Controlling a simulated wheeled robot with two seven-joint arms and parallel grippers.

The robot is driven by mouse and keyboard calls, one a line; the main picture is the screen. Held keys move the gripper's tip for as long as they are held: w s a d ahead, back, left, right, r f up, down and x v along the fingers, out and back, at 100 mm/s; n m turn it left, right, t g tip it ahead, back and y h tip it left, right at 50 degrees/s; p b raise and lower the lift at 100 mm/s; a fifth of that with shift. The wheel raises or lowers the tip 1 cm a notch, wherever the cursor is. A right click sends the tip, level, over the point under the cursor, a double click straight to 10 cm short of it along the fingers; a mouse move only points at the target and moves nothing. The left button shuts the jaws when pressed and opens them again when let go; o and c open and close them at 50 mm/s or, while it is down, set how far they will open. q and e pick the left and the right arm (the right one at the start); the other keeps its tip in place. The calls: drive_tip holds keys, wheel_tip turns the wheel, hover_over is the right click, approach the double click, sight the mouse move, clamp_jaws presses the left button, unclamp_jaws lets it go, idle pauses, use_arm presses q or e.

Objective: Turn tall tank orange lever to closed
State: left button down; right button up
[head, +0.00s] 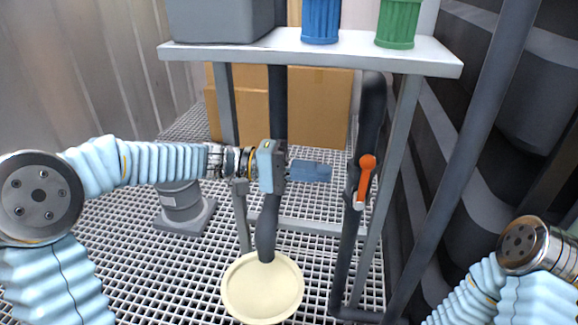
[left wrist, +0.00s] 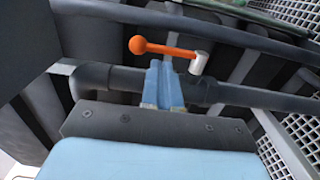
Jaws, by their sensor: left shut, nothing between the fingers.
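The orange lever (head: 365,178) sits on a dark vertical pipe (head: 345,240) below the right part of the white shelf. Its round knob is at the top and its silver pivot at the lower end. In the left wrist view the orange lever (left wrist: 165,48) lies just beyond my fingertips, with its knob to the left and the silver pivot (left wrist: 199,63) to the right. My left gripper (head: 328,173) points right toward the lever, shut and empty, with a small gap in the head view. The left wrist view shows its blue fingers (left wrist: 163,75) together. My right gripper is out of view.
A white shelf (head: 300,56) above carries a grey box (head: 215,18), a blue container (head: 321,20) and a green container (head: 398,24). A cream round dish (head: 262,288) is below the gripper. Dark tanks stand at the right; a slanted grey post (head: 465,160) is there too.

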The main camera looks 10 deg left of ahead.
sight(363, 184)
use_arm(q)
drive_tip(key=d, duration=0.5)
drive_tip(key=shift+d+r+p, duration=0.1)
drive_tip(key=shift+p, duration=0.2)
